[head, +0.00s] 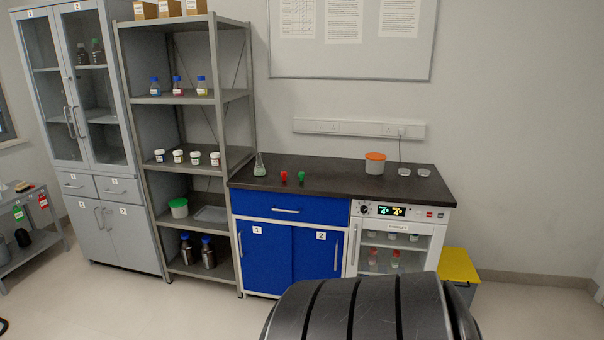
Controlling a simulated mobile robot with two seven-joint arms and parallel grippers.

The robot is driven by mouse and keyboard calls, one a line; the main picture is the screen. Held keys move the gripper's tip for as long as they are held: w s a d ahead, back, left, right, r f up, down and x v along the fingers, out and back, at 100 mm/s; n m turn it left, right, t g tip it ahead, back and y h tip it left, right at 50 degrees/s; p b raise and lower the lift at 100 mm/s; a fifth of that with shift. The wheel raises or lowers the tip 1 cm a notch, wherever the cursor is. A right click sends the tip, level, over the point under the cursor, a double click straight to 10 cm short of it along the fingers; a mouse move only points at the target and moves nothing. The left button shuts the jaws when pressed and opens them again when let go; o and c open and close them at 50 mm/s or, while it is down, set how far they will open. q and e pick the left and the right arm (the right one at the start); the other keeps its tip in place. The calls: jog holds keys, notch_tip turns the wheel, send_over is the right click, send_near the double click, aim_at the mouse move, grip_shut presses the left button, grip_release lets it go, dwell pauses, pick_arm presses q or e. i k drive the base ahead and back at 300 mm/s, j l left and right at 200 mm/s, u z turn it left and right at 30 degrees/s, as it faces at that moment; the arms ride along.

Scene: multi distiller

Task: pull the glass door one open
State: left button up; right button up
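A tall grey cabinet (148,150) stands at the far left with two upper glass doors. Glass door one (45,92), labelled 1 at its top, is the left one and looks shut. Its upright bar handle (68,122) is on its right edge, beside the handle of glass door two (92,90). Shelves show through the glass, and dark bottles stand behind door two. Neither of my grippers is in view.
A grey open shelf rack (222,110) with bottles and jars adjoins the cabinet on the right. A blue-fronted bench (262,208) and a white glass-fronted appliance (437,232) follow. A low side table (30,250) stands left of the cabinet. The floor (130,305) before the cabinet is clear.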

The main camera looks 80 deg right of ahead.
aim_at(36, 36)
jog(key=z, duration=1.5)
jog(key=i+l+z, duration=0.25)
jog(key=z, duration=0.2)
jog(key=i+l+z, duration=0.1)
jog(key=i+z, duration=0.15)
jog(key=z, duration=0.2)
